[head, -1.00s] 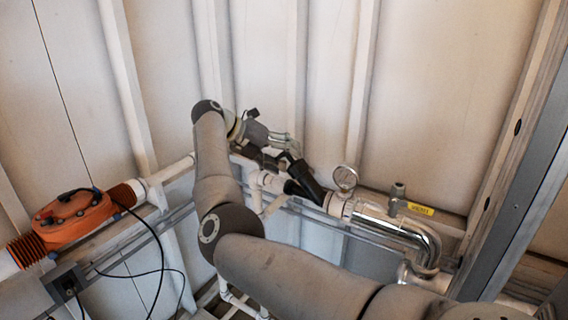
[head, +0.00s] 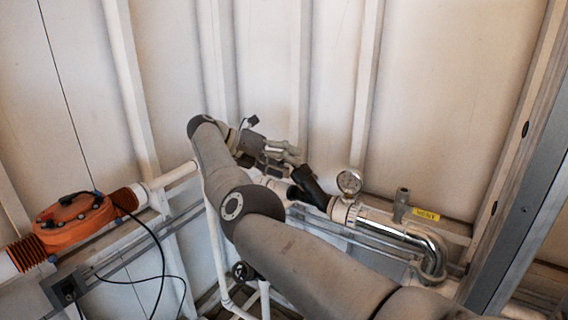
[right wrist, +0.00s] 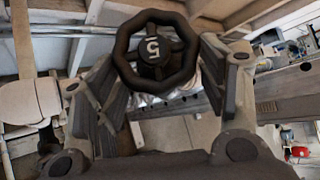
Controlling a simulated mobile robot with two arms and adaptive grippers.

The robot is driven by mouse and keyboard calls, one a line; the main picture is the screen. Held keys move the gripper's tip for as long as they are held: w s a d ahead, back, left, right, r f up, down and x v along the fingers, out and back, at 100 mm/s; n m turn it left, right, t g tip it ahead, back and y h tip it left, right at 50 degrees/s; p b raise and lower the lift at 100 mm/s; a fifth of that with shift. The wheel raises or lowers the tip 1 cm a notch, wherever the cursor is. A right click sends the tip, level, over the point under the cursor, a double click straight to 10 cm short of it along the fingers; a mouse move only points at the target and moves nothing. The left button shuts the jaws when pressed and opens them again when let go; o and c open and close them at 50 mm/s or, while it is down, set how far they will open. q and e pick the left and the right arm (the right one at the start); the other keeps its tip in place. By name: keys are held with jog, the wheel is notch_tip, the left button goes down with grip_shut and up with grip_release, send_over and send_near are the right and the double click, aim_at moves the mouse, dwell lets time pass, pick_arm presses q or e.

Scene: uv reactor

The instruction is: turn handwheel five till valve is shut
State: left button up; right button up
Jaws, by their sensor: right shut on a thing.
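Handwheel five (right wrist: 153,52) is a dark, lobed wheel with a white 5 on its hub, upper middle of the right wrist view. The two fingers of my right gripper (right wrist: 158,70) are on either side of its rim, shut on it. In the head view my right gripper (head: 288,154) is at the pipe run by the wall, just above and left of a black angled valve body (head: 315,187). The wheel itself cannot be made out there. The valve's inner position is not visible. My left gripper is not in view.
A round gauge (head: 349,182) and a bent chrome pipe (head: 425,243) are right of the valve, close to a yellow label (head: 426,214). An orange unit (head: 73,218) with black cables is at left. Another dark handwheel (head: 242,271) is below my arm.

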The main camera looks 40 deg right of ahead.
dwell(0.3)
jog(key=o, duration=1)
jog(key=shift+s+r+n, duration=0.1)
jog(key=shift+n, duration=0.3)
